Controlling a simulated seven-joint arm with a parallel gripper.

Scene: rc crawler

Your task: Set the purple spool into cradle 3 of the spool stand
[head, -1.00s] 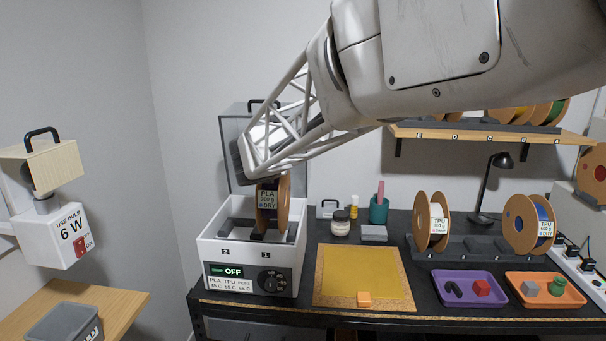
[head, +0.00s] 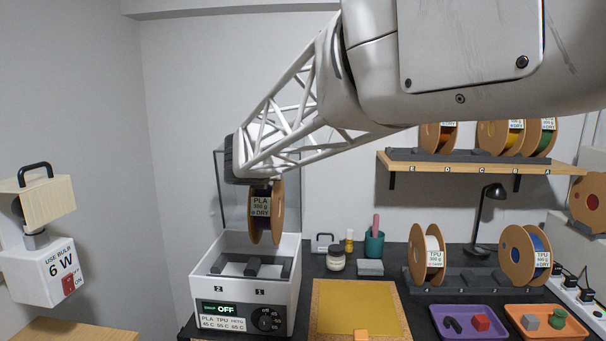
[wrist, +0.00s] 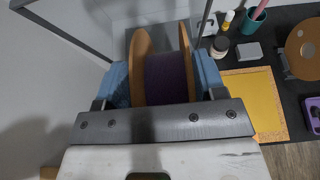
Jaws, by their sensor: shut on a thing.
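The purple spool (head: 277,216) has tan flanges and a label reading PLA and DRY. It hangs upright just above the open dryer box, clear of it. My gripper (wrist: 164,80) is shut on it, with a blue finger pad at each outer side in the wrist view, where its purple winding (wrist: 168,78) shows. In the head view the fingers are mostly hidden behind my wrist. The dark spool stand (head: 472,282) is on the bench at right. A white spool (head: 433,252) sits at its left and a blue spool (head: 541,250) at its right, with empty cradles between.
The white dryer (head: 210,288) reads OFF, with its clear lid raised behind. A jar (head: 336,258), teal cup (head: 374,244) and yellow mat (head: 358,305) lie between dryer and stand. A black lamp (head: 487,210) stands behind the stand, below a shelf (head: 480,166) of spools.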

